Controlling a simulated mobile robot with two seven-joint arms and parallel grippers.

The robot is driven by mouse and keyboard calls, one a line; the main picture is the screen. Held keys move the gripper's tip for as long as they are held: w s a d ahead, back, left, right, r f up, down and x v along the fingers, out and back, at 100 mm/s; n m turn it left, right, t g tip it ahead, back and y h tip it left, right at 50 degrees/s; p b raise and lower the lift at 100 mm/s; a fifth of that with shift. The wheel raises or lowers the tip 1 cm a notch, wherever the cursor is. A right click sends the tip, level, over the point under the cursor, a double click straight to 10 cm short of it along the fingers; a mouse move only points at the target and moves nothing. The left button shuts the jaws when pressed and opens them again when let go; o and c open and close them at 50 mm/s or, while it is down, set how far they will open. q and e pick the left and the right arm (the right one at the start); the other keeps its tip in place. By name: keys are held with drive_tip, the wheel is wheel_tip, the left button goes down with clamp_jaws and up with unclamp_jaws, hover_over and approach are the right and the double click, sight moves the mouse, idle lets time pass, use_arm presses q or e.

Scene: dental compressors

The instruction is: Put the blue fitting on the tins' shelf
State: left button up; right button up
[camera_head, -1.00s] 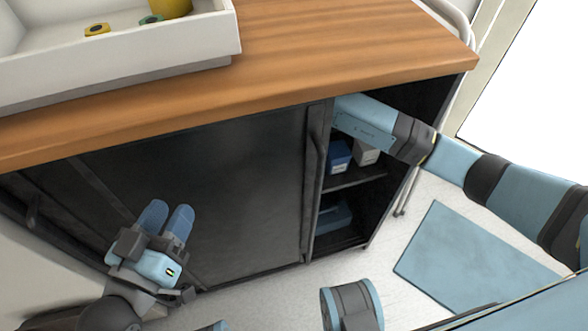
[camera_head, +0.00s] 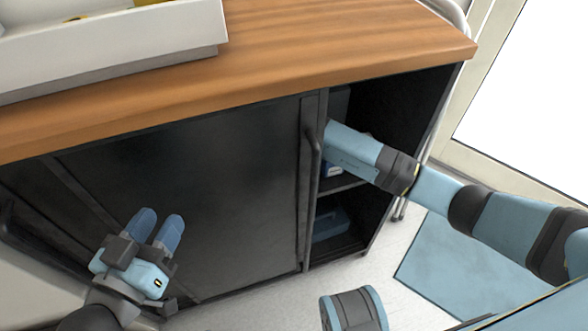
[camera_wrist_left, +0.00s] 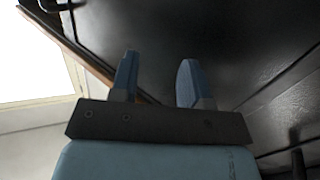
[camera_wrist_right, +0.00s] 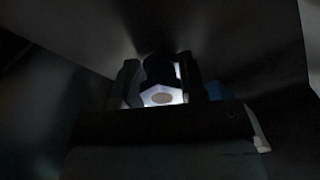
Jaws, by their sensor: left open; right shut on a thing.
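My right gripper (camera_wrist_right: 158,78) is inside the dark cabinet and shut on a small hexagonal piece (camera_wrist_right: 162,96), which I take for the blue fitting. It looks pale and partly dark in the poor light, so its blue does not show clearly. In the head view my right arm hides the gripper and the fitting. The cabinet's open right side shows a shelf board (camera_head: 345,186) with a partly hidden blue-and-white box (camera_head: 333,170) on it. I cannot make out tins. My left gripper (camera_head: 157,228) is open and empty in front of the closed door; it also shows in the left wrist view (camera_wrist_left: 157,78).
The black sliding door (camera_head: 220,190) with its handle (camera_head: 312,150) borders the opening on the left. A blue case (camera_head: 330,224) lies on the cabinet floor. A white tray (camera_head: 120,55) stands on the wooden top (camera_head: 330,45). A blue mat (camera_head: 450,265) lies on the floor.

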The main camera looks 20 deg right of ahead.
drive_tip(key=shift+f, duration=0.1)
drive_tip(key=o, duration=1)
wheel_tip(320, 180, up, 7)
drive_tip(key=p, duration=0.3)
drive_tip(key=shift+f, duration=0.1)
use_arm(q)
drive_tip(key=shift+n+t, duration=0.6)
drive_tip(key=shift+n, duration=0.2)
drive_tip(key=shift+s+d+r+p, duration=0.15)
drive_tip(key=shift+r+p, duration=0.35)
drive_tip(key=shift+r, duration=0.65)
drive_tip(key=shift+s+r+p, duration=0.25)
drive_tip(key=shift+r+p, duration=0.25)
drive_tip(key=shift+r, duration=0.65)
use_arm(e)
drive_tip(key=shift+r, duration=2.7)
